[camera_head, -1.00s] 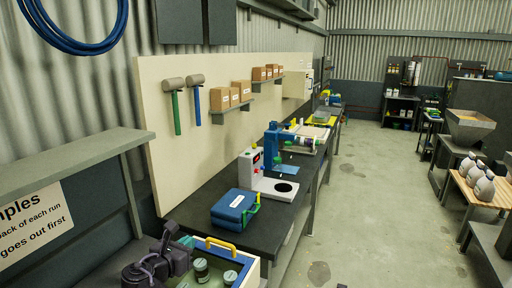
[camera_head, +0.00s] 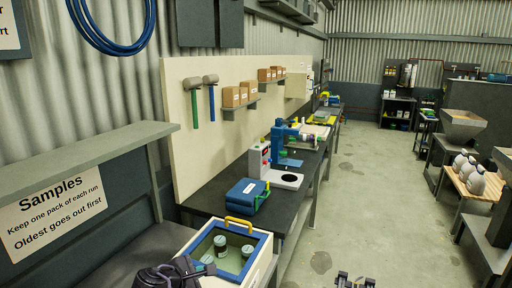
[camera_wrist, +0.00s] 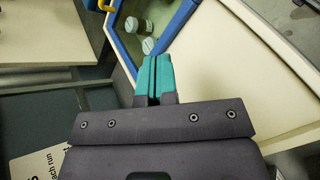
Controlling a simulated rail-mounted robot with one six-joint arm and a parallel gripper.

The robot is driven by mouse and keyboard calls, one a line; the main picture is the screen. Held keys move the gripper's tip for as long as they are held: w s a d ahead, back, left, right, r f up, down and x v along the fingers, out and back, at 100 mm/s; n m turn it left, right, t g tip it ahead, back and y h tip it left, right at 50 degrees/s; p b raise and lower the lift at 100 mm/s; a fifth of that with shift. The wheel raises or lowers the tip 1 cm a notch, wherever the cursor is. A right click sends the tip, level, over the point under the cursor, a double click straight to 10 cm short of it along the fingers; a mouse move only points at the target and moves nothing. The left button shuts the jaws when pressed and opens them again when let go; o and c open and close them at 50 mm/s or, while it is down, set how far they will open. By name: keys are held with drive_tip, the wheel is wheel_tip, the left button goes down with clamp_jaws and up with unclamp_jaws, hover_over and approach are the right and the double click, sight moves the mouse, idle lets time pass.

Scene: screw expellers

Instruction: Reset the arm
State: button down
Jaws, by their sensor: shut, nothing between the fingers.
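My gripper (camera_wrist: 154,80) shows in the wrist view with its two teal fingers pressed together and nothing between them. In the head view the dark end of my arm is at the bottom edge, in front of the white box with a blue rim (camera_head: 262,243). In the wrist view the box's blue rim (camera_wrist: 176,27) and two of its white-lidded jars (camera_wrist: 149,45) lie beyond the fingertips. How far the fingertips are from the box is hard to tell.
A grey shelf (camera_head: 90,158) stands at left above a Samples sign (camera_head: 55,215). Open floor (camera_head: 350,215) lies to the right.

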drive_tip(key=d+f+m+g, duration=0.1)
drive_tip(key=d+m, duration=0.1)
drive_tip(key=s+d+f+m+g, duration=0.1)
drive_tip(key=d+f+m, duration=0.1)
drive_tip(key=d, duration=0.1)
drive_tip(key=s+d+f+m+g, duration=0.1)
drive_tip(key=d+f+m, duration=0.1)
drive_tip(key=shift+d+m+g+y+b, duration=0.3)
drive_tip(key=shift+g+b, duration=0.1)
drive_tip(key=s+d+f+m+g+y+b, duration=0.1)
drive_tip(key=s+d+f+m+g, duration=0.1)
drive_tip(key=d+m, duration=0.3)
drive_tip(key=s+d+f+m+g+y+b, duration=0.1)
drive_tip(key=d+m, duration=0.4)
drive_tip(key=d, duration=0.6)
drive_tip(key=s+d+f+m+g+y+b, duration=0.1)
drive_tip(key=s+d+f+m+g+y, duration=0.2)
drive_tip(key=d, duration=0.6)
drive_tip(key=shift+f+m, duration=0.45)
drive_tip(key=shift+m, duration=0.45)
